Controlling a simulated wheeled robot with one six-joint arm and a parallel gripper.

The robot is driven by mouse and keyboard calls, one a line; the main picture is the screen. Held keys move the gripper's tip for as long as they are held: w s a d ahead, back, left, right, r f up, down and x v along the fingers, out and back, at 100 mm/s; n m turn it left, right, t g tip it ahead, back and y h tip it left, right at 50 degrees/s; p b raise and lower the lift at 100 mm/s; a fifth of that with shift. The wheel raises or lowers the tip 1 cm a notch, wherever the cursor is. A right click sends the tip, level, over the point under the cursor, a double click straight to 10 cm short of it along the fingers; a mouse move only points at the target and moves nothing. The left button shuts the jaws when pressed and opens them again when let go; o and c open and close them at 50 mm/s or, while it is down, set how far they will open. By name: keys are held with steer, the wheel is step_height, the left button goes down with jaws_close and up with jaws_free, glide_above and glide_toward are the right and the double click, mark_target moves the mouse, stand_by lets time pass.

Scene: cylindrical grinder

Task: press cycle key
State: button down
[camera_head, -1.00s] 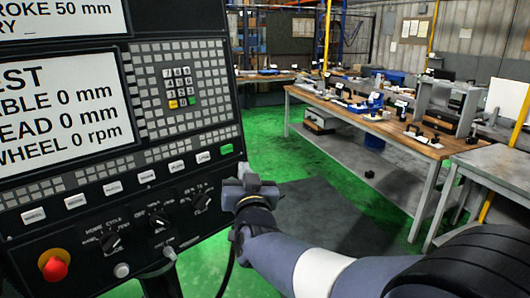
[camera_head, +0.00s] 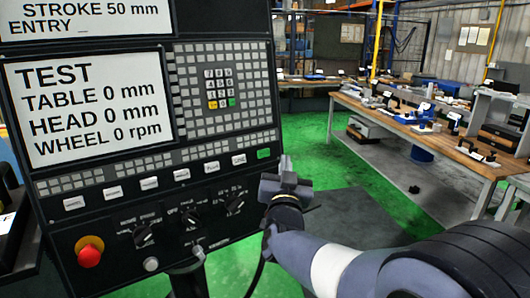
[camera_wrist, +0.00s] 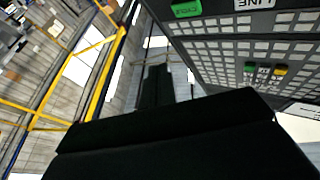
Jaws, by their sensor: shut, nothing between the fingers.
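The control panel (camera_head: 150,205) stands on the left in the head view. A green key (camera_head: 264,153) sits at the right end of its row of labelled keys. A green key also shows upside down at the top of the wrist view (camera_wrist: 187,9), beside a white LINE key (camera_wrist: 255,3); its lettering is hard to read. My gripper (camera_head: 287,163) is just right of the panel's lower right edge, close to the green key but apart from it in the picture. In the wrist view my dark fingers (camera_wrist: 155,85) are together and empty, pointing past the panel.
A red stop button (camera_head: 89,254) and rotary knobs (camera_head: 190,222) are on the panel's lower part. A screen (camera_head: 90,105) reads TEST with zero values. A wooden workbench (camera_head: 430,140) with tools stands at the right. Green floor (camera_head: 345,165) lies open between.

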mark_target(269, 149)
steer(key=shift+w+a+f, duration=0.2)
steer(key=shift+w+a, duration=0.45)
steer(key=shift+w, duration=0.15)
steer(key=shift+w+a+f, duration=0.2)
steer(key=shift+w+a, duration=0.4)
steer(key=shift+w, duration=0.2)
steer(key=shift+w+a+f, duration=0.2)
steer(key=shift+w+a, duration=0.45)
steer(key=shift+w, duration=0.15)
steer(key=shift+w+a, duration=0.25)
steer(key=shift+w, duration=0.05)
stand_by(0.3)
steer(key=shift+w+a+f, duration=0.1)
steer(key=shift+w+a, duration=0.15)
steer(key=shift+w, duration=0.05)
stand_by(0.7)
steer(key=shift+s+d+b, duration=0.1)
steer(key=shift+b, duration=0.2)
steer(key=shift+s+d+b, duration=0.35)
steer(key=shift+s+d, duration=0.05)
steer(key=shift+s, duration=0.15)
